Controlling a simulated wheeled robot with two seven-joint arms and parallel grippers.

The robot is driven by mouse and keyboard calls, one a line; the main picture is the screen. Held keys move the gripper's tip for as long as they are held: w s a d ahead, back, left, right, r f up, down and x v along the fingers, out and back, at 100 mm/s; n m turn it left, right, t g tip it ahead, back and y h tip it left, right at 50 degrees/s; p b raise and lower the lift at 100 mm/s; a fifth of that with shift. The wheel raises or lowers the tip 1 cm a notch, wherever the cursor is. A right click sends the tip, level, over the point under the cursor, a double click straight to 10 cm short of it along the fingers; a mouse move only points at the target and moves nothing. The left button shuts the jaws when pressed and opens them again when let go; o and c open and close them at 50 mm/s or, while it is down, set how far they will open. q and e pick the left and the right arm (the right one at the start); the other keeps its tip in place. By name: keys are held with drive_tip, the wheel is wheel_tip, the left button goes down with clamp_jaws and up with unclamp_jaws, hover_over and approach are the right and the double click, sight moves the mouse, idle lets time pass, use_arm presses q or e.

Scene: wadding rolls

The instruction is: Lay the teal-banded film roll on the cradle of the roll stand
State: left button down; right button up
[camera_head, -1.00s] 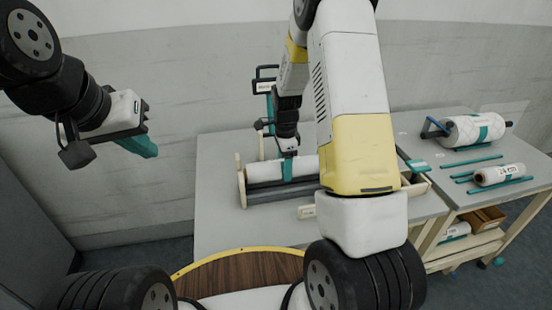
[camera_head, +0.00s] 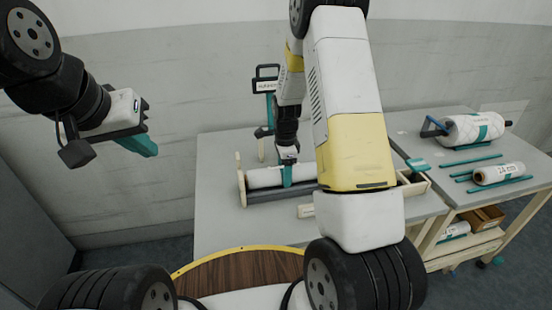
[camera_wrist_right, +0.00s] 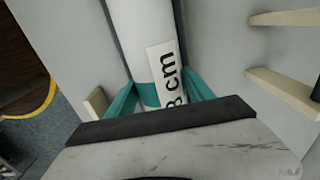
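The teal-banded film roll (camera_head: 264,178) is a white cylinder lying level at the roll stand, its right part hidden behind my right arm. The stand has a dark cradle (camera_head: 262,198) and a pale wooden upright (camera_head: 240,180) at its left. The roll sits low over the cradle; whether it rests on it is unclear. My right gripper (camera_head: 287,175) points down with teal fingers on both sides of the roll. In the right wrist view the fingers close on the roll (camera_wrist_right: 138,40), beside its teal band and "8 cm" label. My left gripper (camera_head: 140,145) hangs empty, away from the table.
The grey table (camera_head: 222,225) has free room in front of the stand. A teal post with a dark top (camera_head: 267,85) rises behind. A wooden tray (camera_head: 414,186) stands right of my arm. A side table holds a large roll (camera_head: 470,130), a smaller roll (camera_head: 498,174) and teal rods.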

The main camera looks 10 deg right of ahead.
drive_tip(key=o, duration=0.3)
drive_tip(key=shift+s+f, duration=0.15)
drive_tip(key=shift+f, duration=0.15)
drive_tip(key=s+r+n+t+y, duration=0.1)
drive_tip(key=s+r+n, duration=0.15)
drive_tip(key=r, duration=0.85)
drive_tip(key=s+r+n+t, duration=0.1)
drive_tip(key=s+r+n, duration=0.15)
drive_tip(key=r, duration=0.95)
drive_tip(key=s+r+n+t, duration=0.1)
drive_tip(key=s+r+n, duration=0.2)
drive_tip(key=s, duration=0.3)
drive_tip(key=s+a+r+n+t, duration=0.1)
drive_tip(key=s+r+n, duration=0.2)
drive_tip(key=s+n, duration=0.2)
drive_tip(key=s+a+r+n+t+y, duration=0.1)
drive_tip(key=s+r+n+t, duration=0.1)
drive_tip(key=s+n, duration=0.3)
drive_tip(key=s+r, duration=0.1)
drive_tip(key=s, duration=0.2)
